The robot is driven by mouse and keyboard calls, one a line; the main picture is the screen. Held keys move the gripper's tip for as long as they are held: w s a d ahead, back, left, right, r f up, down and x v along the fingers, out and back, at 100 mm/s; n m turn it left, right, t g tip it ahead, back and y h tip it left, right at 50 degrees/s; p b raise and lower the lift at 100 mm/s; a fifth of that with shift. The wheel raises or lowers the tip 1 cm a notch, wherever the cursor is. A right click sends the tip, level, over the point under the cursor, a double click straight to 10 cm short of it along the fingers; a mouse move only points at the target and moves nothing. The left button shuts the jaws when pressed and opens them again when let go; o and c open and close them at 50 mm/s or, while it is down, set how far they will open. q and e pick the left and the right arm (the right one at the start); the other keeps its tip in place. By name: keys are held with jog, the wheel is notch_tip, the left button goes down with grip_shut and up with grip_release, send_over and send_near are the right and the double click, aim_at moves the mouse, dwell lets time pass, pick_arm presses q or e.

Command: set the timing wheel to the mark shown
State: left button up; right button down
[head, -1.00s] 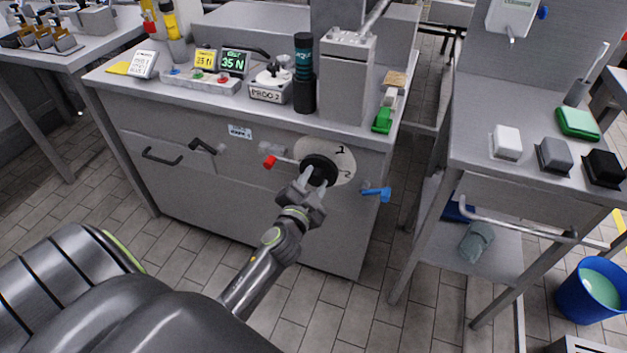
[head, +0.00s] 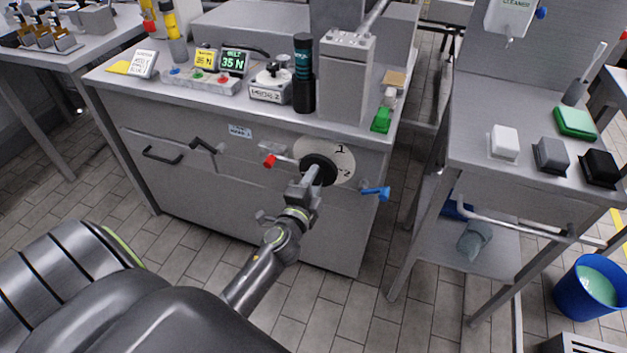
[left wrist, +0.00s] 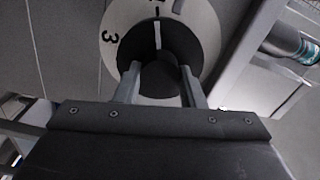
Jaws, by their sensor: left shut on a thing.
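The timing wheel (head: 318,159) is a black round knob on the cabinet front. A pale dial plate (head: 343,157) with the marks 1 and 2 lies behind it. In the left wrist view, the wheel (left wrist: 190,40) has a white line pointing up, and a 3 shows on the dial (left wrist: 111,50) to the left. My left gripper (head: 315,172) is shut on the wheel's central hub (left wrist: 160,79), one finger on each side. In the head view the gripper hides the wheel's lower part. My right gripper is out of view.
A red-tipped lever (head: 269,160) and a blue lever (head: 376,192) flank the dial. The cabinet top holds a white card (head: 143,64) with unclear writing, two displays, a dark cylinder (head: 304,75) and a green switch (head: 381,119). A side table (head: 480,125) stands at right.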

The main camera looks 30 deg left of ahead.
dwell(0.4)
pick_arm(q)
jog(key=o, duration=1)
jog(key=shift+s, duration=0.1)
jog(key=b+v, duration=0.2)
jog(key=v, duration=1.5)
jog(key=shift+d, duration=0.15)
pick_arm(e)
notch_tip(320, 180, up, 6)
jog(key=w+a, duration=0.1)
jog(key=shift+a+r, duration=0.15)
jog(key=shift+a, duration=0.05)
pick_arm(q)
jog(key=shift+s, duration=0.1)
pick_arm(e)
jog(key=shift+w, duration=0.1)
